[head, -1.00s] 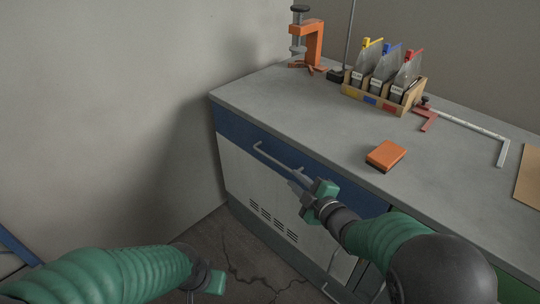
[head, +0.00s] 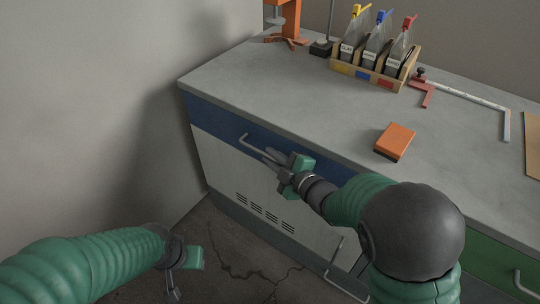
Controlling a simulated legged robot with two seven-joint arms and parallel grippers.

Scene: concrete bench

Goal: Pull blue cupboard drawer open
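The blue drawer (head: 212,117) is at the top of the bench cupboard and sits flush in its front. Its pale bar handle (head: 257,147) runs along the drawer front. My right gripper (head: 268,156) is at the right part of this handle, with its two fingers showing slightly apart. The fingers overlap the handle in the picture, and I cannot tell whether they touch it or straddle it. My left gripper (head: 177,284) hangs low over the floor at the lower left, away from the drawer. Its finger opening is not clear.
A white vented door (head: 230,175) is below the drawer, and a green drawer (head: 490,262) is at the lower right. The grey benchtop (head: 300,100) carries an orange block (head: 395,140), a bag rack (head: 365,76), a clamp (head: 285,25) and a red-ended bar tool (head: 425,92).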

